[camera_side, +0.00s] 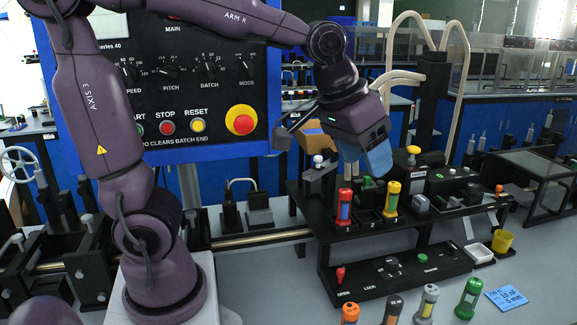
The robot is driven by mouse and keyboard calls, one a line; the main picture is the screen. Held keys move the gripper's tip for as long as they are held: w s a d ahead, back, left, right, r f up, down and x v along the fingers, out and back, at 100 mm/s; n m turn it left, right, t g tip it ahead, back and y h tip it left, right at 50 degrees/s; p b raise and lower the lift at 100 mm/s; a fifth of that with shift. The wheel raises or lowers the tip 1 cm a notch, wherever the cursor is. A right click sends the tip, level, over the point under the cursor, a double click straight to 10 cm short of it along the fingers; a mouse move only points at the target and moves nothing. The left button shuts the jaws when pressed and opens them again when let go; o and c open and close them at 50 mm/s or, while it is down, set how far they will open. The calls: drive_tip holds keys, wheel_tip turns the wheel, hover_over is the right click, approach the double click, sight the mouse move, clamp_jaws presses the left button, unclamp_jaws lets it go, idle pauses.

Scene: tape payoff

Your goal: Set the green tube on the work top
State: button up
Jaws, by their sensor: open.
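The green tube (468,298) stands roughly upright, leaning slightly in the picture, on the grey work top (440,262) at the front right. It is the last of a row of tubes, beside the blue card. My gripper (368,162) is open, pointing down with blue fingers, above the black tube holder (330,232) and well away from the green tube. I see nothing between its fingers, though the near finger partly hides the gap. A red tube (344,207) and a yellow tube (392,199) stand in the holder, with a low dark slot between them.
An orange tube (350,313), a dark tube (392,309) and a grey tube (427,302) stand left of the green one. A control panel (190,80) stands behind.

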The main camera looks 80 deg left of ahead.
drive_tip(key=s+f+m, duration=0.1)
drive_tip(key=s+m, duration=0.1)
drive_tip(key=s, duration=0.9)
drive_tip(key=shift+s+a+t, duration=0.2)
drive_tip(key=shift+a+t, duration=0.05)
drive_tip(key=shift+t, duration=0.15)
